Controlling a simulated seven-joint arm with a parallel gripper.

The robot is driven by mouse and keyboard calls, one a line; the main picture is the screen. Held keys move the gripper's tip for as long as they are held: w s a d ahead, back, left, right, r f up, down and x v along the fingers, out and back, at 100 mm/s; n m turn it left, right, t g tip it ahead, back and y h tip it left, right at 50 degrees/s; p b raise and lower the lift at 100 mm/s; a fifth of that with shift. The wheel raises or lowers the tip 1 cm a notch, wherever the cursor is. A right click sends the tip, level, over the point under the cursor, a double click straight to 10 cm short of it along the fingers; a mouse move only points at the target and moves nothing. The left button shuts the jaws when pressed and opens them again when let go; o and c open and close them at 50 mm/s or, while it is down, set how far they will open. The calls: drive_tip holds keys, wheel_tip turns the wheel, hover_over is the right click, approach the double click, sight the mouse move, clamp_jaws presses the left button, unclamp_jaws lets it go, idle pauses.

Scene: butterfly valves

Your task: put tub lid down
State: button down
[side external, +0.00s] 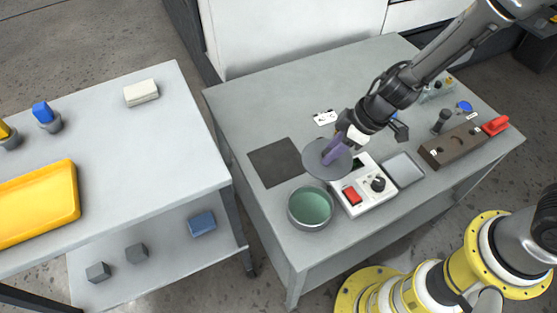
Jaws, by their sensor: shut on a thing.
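The tub lid (314,160) is a grey disc with a purple handle (333,149). My gripper (345,138) is shut on the handle and holds the lid over the grey table. The lid is seen just right of a dark square mat (271,164), and overlaps its right edge in the picture. Whether the lid touches anything below cannot be told. An open round tub (311,208) with a green inside stands on the table, in front of the lid. The gripper's fingertips are small and partly hidden by its body.
A white control box (366,193) with a red switch and black knob stands right of the tub. Beside it is a grey square plate (403,169). A brown block (448,147) and red item (495,126) lie farther right. The table's back left is clear.

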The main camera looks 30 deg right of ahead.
drive_tip(key=w+a+f, duration=0.2)
drive_tip(key=w+f, duration=0.1)
drive_tip(key=w, duration=0.1)
drive_tip(key=w+a+f, duration=0.2)
drive_tip(key=w+f, duration=0.1)
drive_tip(key=w, duration=0.1)
drive_tip(key=w+a+f, duration=0.1)
drive_tip(key=w+f, duration=0.2)
drive_tip(key=w, duration=0.1)
drive_tip(key=shift+w+a+f, duration=0.3)
drive_tip(key=shift+w+a, duration=0.05)
drive_tip(key=shift+a, duration=0.05)
drive_tip(key=shift+w+a+f, duration=0.1)
drive_tip(key=shift+w+f, duration=0.05)
drive_tip(key=shift+f, duration=0.1)
drive_tip(key=shift+w+f, duration=0.1)
drive_tip(key=shift+f, duration=1.5)
drive_tip(key=shift+f, duration=0.1)
drive_tip(key=c, duration=0.6)
unclamp_jaws()
drive_tip(key=shift+o, duration=0.2)
